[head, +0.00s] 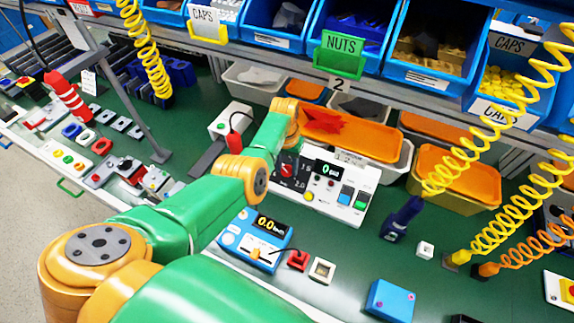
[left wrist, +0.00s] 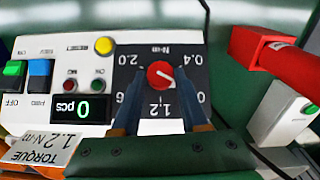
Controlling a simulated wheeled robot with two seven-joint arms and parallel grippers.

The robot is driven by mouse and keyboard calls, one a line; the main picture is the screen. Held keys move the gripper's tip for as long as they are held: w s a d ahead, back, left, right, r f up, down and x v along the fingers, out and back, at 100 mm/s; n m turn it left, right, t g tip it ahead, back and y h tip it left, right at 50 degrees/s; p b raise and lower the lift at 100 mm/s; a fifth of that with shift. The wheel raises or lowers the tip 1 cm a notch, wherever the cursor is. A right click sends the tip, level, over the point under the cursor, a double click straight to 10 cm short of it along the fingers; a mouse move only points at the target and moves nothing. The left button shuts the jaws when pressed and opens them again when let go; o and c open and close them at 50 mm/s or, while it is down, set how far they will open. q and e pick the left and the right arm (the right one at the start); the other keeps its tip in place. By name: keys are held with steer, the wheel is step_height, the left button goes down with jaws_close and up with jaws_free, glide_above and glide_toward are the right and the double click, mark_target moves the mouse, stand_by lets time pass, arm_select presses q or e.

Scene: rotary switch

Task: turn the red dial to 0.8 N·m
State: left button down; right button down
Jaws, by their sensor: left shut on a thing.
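The red dial (left wrist: 160,75) sits on a dark scale plate on a white control panel (left wrist: 30,50). In the left wrist view, the numbers 2.0, 0.4 and 1.2 are readable around it; two others are partly covered by my fingers. A pale mark on the dial faces right, but its exact setting is hard to read. My left gripper (left wrist: 160,84) has one finger on each side of the dial and is shut on it. In the head view the dial (head: 287,169) shows small, beside my left arm. My right gripper is not in view.
The panel's display (left wrist: 82,109) reads 0 pcs, and a tag (left wrist: 38,147) reads TORQUE 1.2 N·m. A red tool (left wrist: 285,55) is right of the panel in the wrist view. Orange-lidded bins (head: 365,139) stand behind it. A blue meter (head: 256,237) stands in front.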

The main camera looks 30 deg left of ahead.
mark_target(286, 172)
arm_select(q)
steer(key=shift+s+d+f, duration=0.1)
steer(key=shift+s+f, duration=0.1)
steer(key=c, duration=0.7)
jaws_free()
steer(key=shift+w, duration=0.15)
steer(key=shift+r, duration=0.15)
step_height(286, 172, up, 6)
steer(key=shift+p, duration=0.9)
steer(key=shift+s+r, duration=0.2)
steer(key=shift+r, duration=0.25)
steer(key=shift+f, duration=0.1)
